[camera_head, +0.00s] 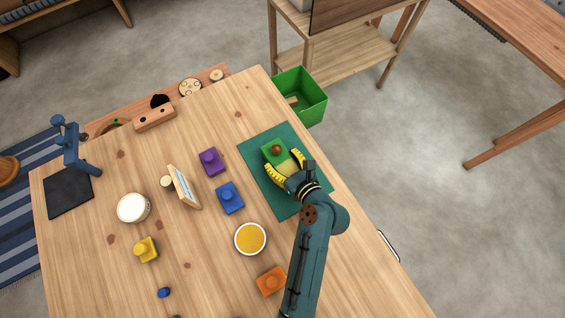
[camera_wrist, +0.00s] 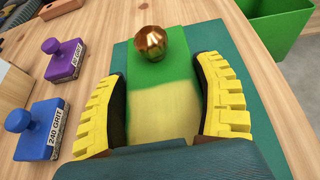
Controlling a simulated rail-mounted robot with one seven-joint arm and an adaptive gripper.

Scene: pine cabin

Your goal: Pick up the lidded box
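The lidded box (camera_head: 270,148) is green with a pale yellow part and a round brown knob. It sits on a dark green mat (camera_head: 256,165) at the right side of the table. In the wrist view the box (camera_wrist: 150,75) lies ahead, its knob at the far end. My gripper (camera_head: 283,162) has yellow ribbed fingers spread apart, one on either side of the box's near part. In the wrist view my gripper (camera_wrist: 162,85) is open; the fingers are close to the box's sides, and I cannot tell whether they touch it.
Purple (camera_head: 211,161) and blue (camera_head: 229,197) knobbed blocks stand left of the mat; an orange one (camera_head: 271,281) is nearer. A bowl of yellow contents (camera_head: 250,239) is close to my arm. A green bin (camera_head: 312,108) stands beyond the table edge.

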